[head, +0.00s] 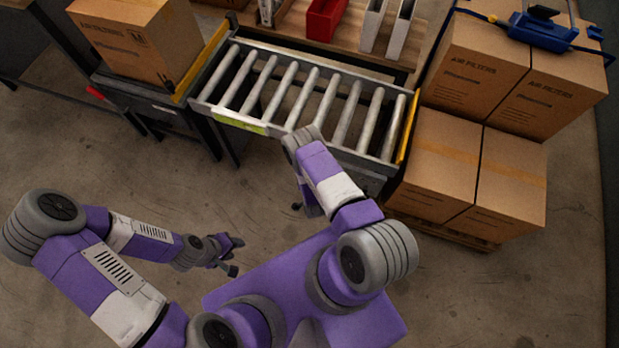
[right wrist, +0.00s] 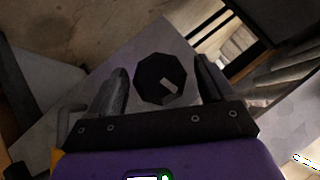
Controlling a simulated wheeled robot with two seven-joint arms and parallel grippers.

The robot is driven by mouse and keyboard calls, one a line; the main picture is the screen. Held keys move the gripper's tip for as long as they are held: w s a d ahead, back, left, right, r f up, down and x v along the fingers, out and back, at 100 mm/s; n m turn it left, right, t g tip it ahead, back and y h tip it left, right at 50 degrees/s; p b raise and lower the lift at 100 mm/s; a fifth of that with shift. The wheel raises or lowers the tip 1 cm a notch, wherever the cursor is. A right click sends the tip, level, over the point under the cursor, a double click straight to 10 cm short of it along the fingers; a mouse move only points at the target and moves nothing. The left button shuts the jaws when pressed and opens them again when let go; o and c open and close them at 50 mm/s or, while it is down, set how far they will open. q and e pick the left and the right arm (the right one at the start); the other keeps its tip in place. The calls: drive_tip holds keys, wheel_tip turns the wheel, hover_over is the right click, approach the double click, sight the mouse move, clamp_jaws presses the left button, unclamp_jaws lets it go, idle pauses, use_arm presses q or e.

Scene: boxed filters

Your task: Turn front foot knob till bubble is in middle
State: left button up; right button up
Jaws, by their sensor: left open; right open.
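The front foot knob (right wrist: 161,82) is a dark, many-sided disc with a pale mark, seen in the right wrist view. My right gripper (right wrist: 160,64) is open, with one finger on each side of the knob and a visible gap to each. In the head view my own arm mostly hides that gripper, and I cannot make out the knob. A yellow-green strip (head: 240,123), perhaps the level, sits on the front rail of the roller conveyor (head: 300,90). No bubble can be made out in it. My left gripper (head: 234,254) is open and empty above the floor.
A carton (head: 140,40) stands on the dark bench at left. Stacked filter cartons (head: 432,160) stand on a pallet at right, with a blue tool (head: 543,32) on top. A red bin (head: 325,18) is behind the conveyor. Floor at left is clear.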

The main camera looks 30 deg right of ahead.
drive_tip(key=shift+w, duration=0.15)
drive_tip(key=c, duration=1)
drive_tip(key=shift+o, duration=0.2)
